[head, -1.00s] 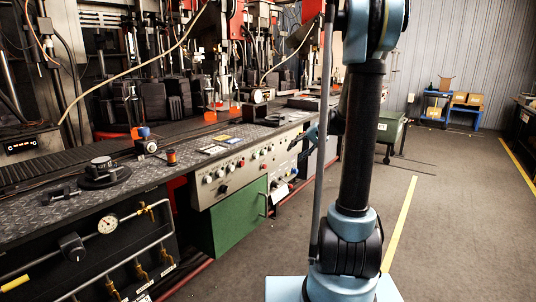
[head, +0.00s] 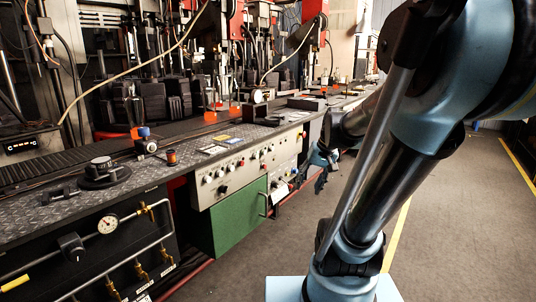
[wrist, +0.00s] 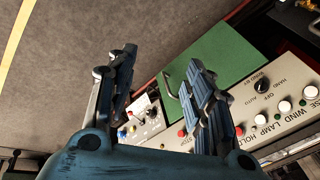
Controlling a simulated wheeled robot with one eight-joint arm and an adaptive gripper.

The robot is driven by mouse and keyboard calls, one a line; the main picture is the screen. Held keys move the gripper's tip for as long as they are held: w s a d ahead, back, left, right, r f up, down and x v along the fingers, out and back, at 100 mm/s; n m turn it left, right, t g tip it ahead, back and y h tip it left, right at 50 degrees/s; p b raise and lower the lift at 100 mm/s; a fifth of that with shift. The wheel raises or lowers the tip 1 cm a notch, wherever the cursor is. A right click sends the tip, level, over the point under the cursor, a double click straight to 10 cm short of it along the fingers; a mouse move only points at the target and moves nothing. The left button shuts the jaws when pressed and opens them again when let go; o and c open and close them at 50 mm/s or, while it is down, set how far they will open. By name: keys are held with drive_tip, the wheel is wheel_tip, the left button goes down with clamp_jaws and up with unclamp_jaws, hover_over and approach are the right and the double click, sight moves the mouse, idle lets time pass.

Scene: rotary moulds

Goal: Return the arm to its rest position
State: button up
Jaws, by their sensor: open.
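My gripper (wrist: 163,100) is open in the wrist view, with its two blue-grey fingers apart and nothing between them. Behind the fingers lie the control panel (wrist: 275,120), with its knobs and buttons, and the green cabinet door (wrist: 215,60). In the head view my arm leans from its base up to the upper right and fills much of the right side. My gripper (head: 322,172) shows there small and dark beside the arm, in front of the right end of the control panel (head: 235,172). Its fingers are hard to make out there.
The machine bench (head: 60,212) runs along the left, with a gauge (head: 108,224) and pipes below. The green cabinet door (head: 240,215) has a protruding handle. Grey floor (head: 450,240) with a yellow line is open at the right.

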drive_tip(key=s+d+f+h, duration=0.1)
drive_tip(key=s+d+f, duration=0.1)
drive_tip(key=s, duration=0.4)
drive_tip(key=s+d+f+h, duration=0.2)
drive_tip(key=s+f, duration=0.3)
drive_tip(key=s, duration=0.1)
drive_tip(key=shift+s+d+n, duration=0.25)
drive_tip(key=shift+s+n, duration=0.1)
drive_tip(key=shift+n, duration=0.05)
drive_tip(key=shift+w+f, duration=0.15)
drive_tip(key=shift+w, duration=0.3)
drive_tip(key=shift+c, duration=0.4)
